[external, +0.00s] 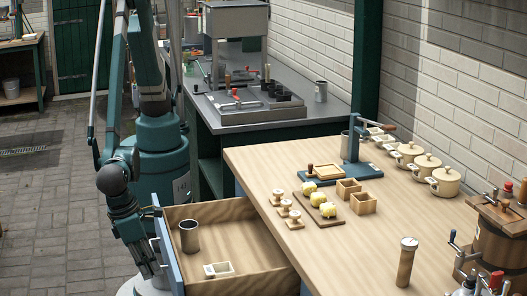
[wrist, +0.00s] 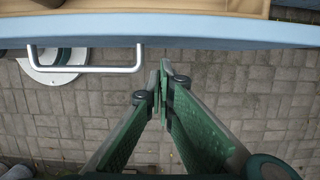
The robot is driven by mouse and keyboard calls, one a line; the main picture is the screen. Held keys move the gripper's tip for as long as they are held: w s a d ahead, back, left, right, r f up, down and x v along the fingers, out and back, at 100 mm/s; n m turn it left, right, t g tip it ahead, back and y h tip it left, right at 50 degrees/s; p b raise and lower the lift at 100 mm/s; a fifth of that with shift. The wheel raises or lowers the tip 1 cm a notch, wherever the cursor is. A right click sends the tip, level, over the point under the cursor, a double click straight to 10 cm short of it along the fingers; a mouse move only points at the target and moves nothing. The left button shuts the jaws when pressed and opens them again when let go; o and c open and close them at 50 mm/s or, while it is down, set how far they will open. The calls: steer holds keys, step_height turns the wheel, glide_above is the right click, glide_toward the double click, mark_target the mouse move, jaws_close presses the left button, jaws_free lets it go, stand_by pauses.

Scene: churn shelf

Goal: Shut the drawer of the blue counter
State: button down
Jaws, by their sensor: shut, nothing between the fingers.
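The drawer (external: 234,218) of the blue counter stands pulled out, with a wooden inside and a light blue front (external: 170,262). In the wrist view the blue front (wrist: 215,27) runs across the top, with its pale bar handle (wrist: 90,68) at the left. My gripper (wrist: 161,72) is shut and empty, its fingertips close to the outer side of the front, right of the handle. I cannot tell whether they touch it. In the external view my gripper (external: 155,268) hangs low outside the drawer front, partly hidden by it.
A dark cup (external: 189,236) and a small white box (external: 219,269) are in the drawer. The counter's wooden top (external: 345,235) holds butter pieces, a press, several pots and a tall wooden mill (external: 406,262). Paved floor (external: 50,220) lies open at the left.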

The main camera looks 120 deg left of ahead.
steer(key=shift+w+a, duration=0.55)
steer(key=shift+w, duration=0.05)
steer(key=shift+w, duration=0.1)
steer(key=w+a+b, duration=0.1)
steer(key=w+a, duration=1.9)
steer(key=shift+a+b, duration=0.1)
steer(key=shift+b, duration=0.3)
steer(key=shift+s+d, duration=0.55)
steer(key=shift+d, duration=0.05)
steer(key=shift+s+d+r, duration=0.2)
steer(key=shift+s+d, duration=0.25)
steer(key=shift+s, duration=0.05)
steer(key=shift+s+d+r, duration=0.2)
steer(key=shift+s+d, duration=0.25)
steer(key=p+v, duration=0.2)
steer(key=v, duration=0.7)
steer(key=shift+w, duration=0.1)
